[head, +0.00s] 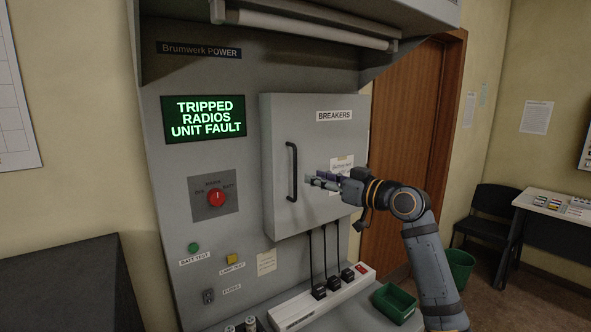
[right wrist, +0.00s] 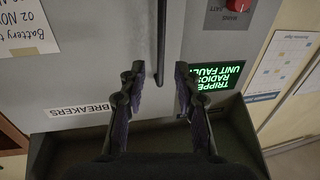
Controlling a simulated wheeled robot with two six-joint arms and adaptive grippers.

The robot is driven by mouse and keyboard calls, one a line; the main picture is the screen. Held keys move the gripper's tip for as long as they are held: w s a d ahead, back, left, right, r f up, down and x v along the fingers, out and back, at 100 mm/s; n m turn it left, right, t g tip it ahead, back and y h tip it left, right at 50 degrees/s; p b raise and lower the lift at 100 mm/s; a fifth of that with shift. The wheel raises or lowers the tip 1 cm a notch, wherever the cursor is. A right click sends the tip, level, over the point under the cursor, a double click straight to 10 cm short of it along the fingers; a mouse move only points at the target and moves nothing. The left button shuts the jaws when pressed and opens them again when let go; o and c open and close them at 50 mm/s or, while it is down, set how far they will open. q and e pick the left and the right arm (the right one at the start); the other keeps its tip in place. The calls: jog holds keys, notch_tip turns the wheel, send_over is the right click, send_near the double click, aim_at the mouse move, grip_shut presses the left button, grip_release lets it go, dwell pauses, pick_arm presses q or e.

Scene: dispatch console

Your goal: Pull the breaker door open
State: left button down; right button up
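The grey breaker door (head: 328,200), labelled BREAKERS, looks shut on the cabinet. Its black vertical bar handle (head: 293,172) is near the door's left edge. My right gripper (head: 314,182) is in front of the door, its fingertips pointing left, just right of the handle with a small gap in the head view. In the right wrist view the gripper (right wrist: 160,72) is open and empty. The handle (right wrist: 161,40) shows there in line with the gap between the fingers, seemingly untouched. My left gripper is not in view.
Left of the door are a lit screen (head: 203,117) reading TRIPPED RADIOS UNIT FAULT and a red knob (head: 216,198). Below are a power strip (head: 325,299) with black plugs and a green bin (head: 394,302). A lamp tube (head: 310,27) hangs above.

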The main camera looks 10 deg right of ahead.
aim_at(296, 172)
jog(key=p+x, duration=0.3)
jog(key=x, duration=0.5)
jog(key=shift+a+r+p, duration=0.15)
jog(key=shift+r+p, duration=0.05)
jog(key=shift+p, duration=0.2)
jog(key=shift+w+a+f, duration=0.1)
jog(key=shift+w, duration=0.1)
jog(key=shift+f, duration=0.1)
grip_shut()
jog(key=shift+w, duration=0.1)
